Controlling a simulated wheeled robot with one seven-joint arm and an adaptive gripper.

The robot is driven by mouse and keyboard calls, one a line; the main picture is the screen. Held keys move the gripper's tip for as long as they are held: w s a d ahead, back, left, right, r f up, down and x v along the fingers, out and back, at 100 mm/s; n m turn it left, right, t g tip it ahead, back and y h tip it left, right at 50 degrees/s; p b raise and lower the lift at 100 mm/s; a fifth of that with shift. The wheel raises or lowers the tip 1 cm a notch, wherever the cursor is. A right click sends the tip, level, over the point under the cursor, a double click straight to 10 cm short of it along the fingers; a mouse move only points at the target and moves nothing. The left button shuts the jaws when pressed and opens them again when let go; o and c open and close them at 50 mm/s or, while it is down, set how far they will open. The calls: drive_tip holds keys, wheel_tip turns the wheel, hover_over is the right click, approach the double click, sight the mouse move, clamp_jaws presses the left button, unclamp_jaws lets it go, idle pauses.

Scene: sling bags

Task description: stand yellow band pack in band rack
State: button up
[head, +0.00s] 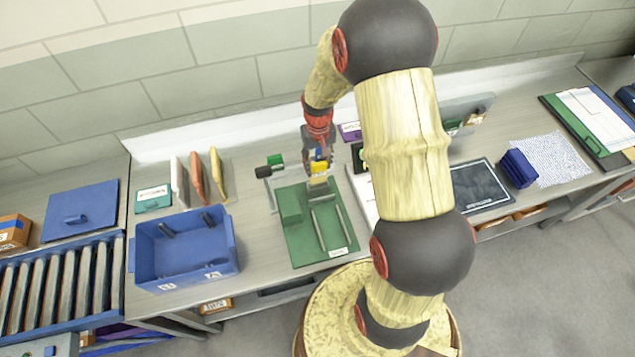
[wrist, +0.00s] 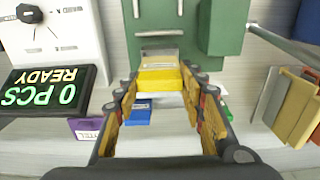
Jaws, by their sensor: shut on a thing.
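My gripper (head: 319,170) is over the middle of the bench, just behind the green board. In the wrist view my gripper (wrist: 160,82) has its two fingers on either side of the yellow band pack (wrist: 158,74) and is shut on it. The pack also shows as a small yellow block in the head view (head: 319,168). A blue block (wrist: 138,112) and a pale piece lie beyond the pack, partly hidden by the fingers. I cannot tell for certain which thing is the band rack; the area beneath my gripper is largely hidden.
The green board (head: 345,255) carries two rails and a green block. A blue tray (head: 184,281) stands left, with white, orange (head: 197,178) and yellow slabs upright behind it. A display reading "0 PCS READY" (wrist: 48,92) stands beside my gripper. A thin post stands close by.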

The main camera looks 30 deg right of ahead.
drive_tip(key=shift+r, duration=0.45)
drive_tip(key=shift+r+p, duration=1.4)
drive_tip(key=shift+r, duration=0.65)
drive_tip(key=shift+d+f, duration=0.1)
drive_tip(key=shift+f, duration=0.05)
